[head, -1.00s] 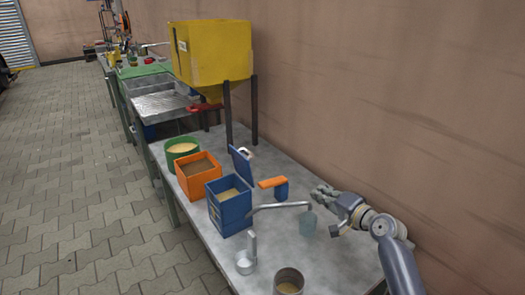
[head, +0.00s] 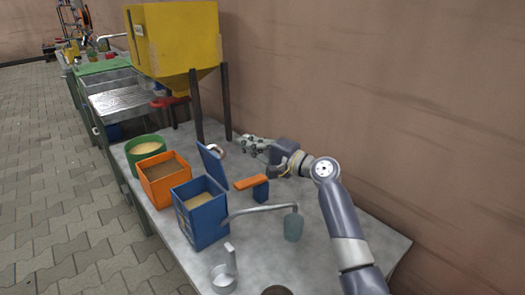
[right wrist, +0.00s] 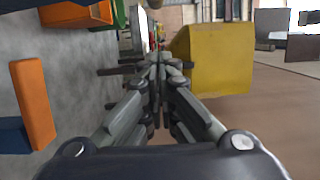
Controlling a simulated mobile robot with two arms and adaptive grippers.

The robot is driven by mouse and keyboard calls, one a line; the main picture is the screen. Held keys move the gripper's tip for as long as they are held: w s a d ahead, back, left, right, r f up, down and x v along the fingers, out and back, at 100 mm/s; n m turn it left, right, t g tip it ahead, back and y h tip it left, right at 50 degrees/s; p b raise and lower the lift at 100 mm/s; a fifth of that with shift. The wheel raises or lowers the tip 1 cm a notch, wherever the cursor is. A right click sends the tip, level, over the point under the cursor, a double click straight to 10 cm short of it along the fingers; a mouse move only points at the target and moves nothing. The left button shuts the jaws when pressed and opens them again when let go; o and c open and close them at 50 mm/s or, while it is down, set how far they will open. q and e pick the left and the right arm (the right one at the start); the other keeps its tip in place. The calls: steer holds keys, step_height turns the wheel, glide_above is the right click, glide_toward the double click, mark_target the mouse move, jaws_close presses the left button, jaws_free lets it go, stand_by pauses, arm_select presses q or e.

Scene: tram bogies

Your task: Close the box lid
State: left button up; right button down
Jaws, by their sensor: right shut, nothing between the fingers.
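The blue box (head: 207,229) stands on the grey table with sand-like material inside. Its blue lid (head: 213,165) stands raised at the box's far side, so the box is open. My right gripper (head: 246,147) is shut and empty. It is above the table behind the lid, to its right, near the wall and apart from the lid. In the right wrist view the shut fingers (right wrist: 158,75) point along the table towards the yellow hopper. My left gripper is not in view.
An orange box (head: 165,184) and a green pot (head: 144,155) stand left of the blue box. The yellow hopper (head: 175,42) stands behind on dark legs.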

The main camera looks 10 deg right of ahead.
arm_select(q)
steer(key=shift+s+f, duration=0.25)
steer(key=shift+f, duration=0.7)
arm_select(e)
steer(key=shift+s+a, duration=0.6)
steer(key=shift+a, duration=0.2)
steer(key=shift+s+a, duration=0.55)
steer(key=shift+a, duration=0.2)
arm_select(q)
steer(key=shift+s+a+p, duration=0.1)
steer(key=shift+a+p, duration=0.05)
steer(key=shift+p, duration=0.2)
arm_select(e)
steer(key=shift+a+r, duration=0.1)
steer(key=shift+r, duration=0.05)
